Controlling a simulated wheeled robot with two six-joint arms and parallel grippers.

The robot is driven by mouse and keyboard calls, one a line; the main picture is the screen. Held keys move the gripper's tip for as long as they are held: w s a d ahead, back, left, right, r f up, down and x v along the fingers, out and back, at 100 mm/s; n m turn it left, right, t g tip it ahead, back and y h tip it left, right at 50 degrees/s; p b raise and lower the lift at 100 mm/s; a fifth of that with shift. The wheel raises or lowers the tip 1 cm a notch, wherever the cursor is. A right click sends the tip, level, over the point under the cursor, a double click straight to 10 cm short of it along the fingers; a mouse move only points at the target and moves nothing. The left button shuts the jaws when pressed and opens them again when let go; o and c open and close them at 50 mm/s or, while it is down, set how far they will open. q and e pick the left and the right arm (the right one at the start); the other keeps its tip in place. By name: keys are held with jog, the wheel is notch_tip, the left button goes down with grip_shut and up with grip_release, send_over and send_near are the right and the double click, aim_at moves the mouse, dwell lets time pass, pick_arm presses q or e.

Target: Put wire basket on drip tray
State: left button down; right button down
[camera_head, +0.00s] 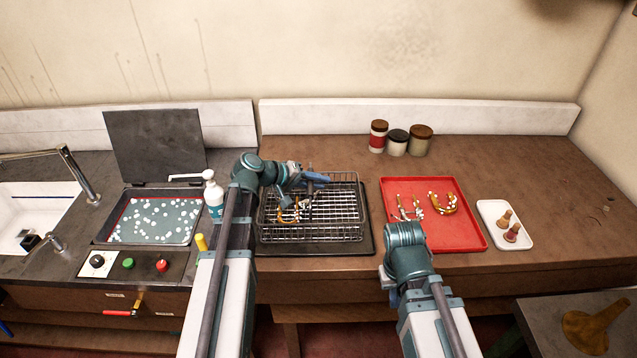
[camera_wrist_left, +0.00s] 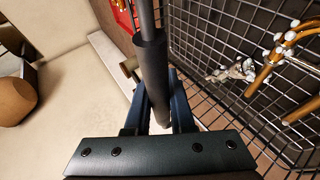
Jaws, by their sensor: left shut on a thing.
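The wire basket (camera_head: 335,228) is a metal mesh box over the dark, flat drip tray (camera_head: 368,247). The tray's edge shows around its front and right side. I cannot tell whether the basket rests on the tray or hangs just above it. A brass part (camera_head: 288,214) with white spots lies in the basket; it also shows in the left wrist view (camera_wrist_left: 268,65). My left gripper (camera_head: 318,181) is shut on the basket's dark handle (camera_wrist_left: 152,75). My right gripper (camera_head: 393,298) is mostly hidden by its own arm at the bench's front edge.
An open tank (camera_head: 150,238) of liquid, a pump bottle (camera_head: 213,195) and a sink (camera_head: 30,215) stand left. Jars (camera_head: 397,143) stand behind.

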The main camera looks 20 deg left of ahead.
pick_arm(q)
jog(key=c, duration=0.8)
grip_release()
jog(key=shift+o, duration=0.2)
jog(key=p+v, duration=0.6)
jog(key=v, duration=0.6)
jog(key=shift+p, duration=0.3)
jog(key=shift+s+r, duration=0.1)
